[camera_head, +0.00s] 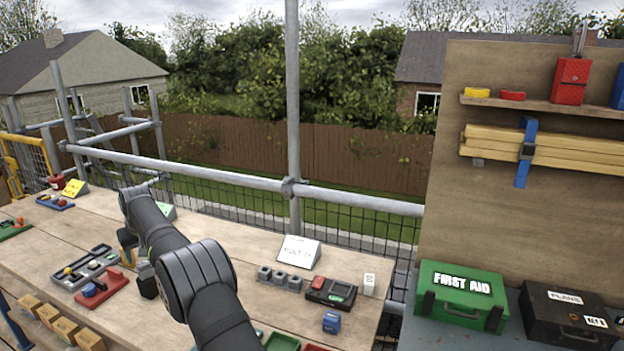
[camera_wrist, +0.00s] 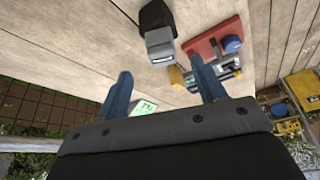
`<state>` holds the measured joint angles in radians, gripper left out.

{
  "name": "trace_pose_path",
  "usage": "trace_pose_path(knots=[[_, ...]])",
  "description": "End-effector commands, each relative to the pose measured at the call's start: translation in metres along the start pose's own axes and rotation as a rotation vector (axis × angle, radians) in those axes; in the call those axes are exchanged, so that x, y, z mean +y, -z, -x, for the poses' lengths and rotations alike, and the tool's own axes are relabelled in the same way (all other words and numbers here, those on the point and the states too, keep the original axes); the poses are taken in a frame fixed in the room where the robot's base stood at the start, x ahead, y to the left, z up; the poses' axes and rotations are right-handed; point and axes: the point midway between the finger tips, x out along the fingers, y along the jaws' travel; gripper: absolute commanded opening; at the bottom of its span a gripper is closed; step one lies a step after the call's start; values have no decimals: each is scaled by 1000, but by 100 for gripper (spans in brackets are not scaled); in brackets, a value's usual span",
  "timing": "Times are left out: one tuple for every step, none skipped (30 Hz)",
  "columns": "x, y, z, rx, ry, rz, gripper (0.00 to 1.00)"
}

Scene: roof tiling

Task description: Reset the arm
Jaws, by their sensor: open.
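My gripper (camera_wrist: 165,86) is open and empty, with its two blue-grey fingers spread apart over the wooden table in the wrist view. In the head view my dark arm reaches from the bottom middle up and left over the table, and its own links largely hide the gripper. A black-and-grey block-like object (camera_wrist: 158,36) stands on the table ahead of the fingers in the wrist view, apart from them. A red tray (camera_wrist: 203,45) with a blue piece lies beside it; the red tray also shows left of my arm in the head view (camera_head: 112,292).
The wooden table (camera_head: 230,240) holds a grey tray (camera_head: 75,282), several grey blocks (camera_head: 280,278), a dark device (camera_head: 330,292), a blue item (camera_head: 332,322) and a white sign (camera_head: 298,251). Scaffold rails (camera_head: 350,202) run behind. A green first aid box (camera_head: 460,296) stands right.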

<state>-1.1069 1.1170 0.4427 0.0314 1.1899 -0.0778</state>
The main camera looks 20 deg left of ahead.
Motion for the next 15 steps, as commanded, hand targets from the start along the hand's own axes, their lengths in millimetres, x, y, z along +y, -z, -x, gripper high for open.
trace_pose_path(knots=[[0, -1, -11, -3, 0, 0, 63], [0, -1, -17, -3, 0, 0, 63], [0, -1, -24, -2, 0, 0, 63], [0, -1, -30, -3, 0, 0, 63], [0, -1, -34, -2, 0, 0, 63], [0, -1, -41, -2, 0, 0, 63], [0, -1, -46, -2, 0, 0, 63], [0, -1, -50, -2, 0, 0, 63], [0, -1, -57, -2, 0, 0, 63], [0, -1, -61, -1, 0, 0, 63], [0, -1, -66, -2, 0, 0, 63], [0, -1, -72, -1, 0, 0, 63], [0, 0, -76, -1, 0, 0, 63], [0, -1, -80, -2, 0, 0, 63], [0, -1, -85, -1, 0, 0, 63]])
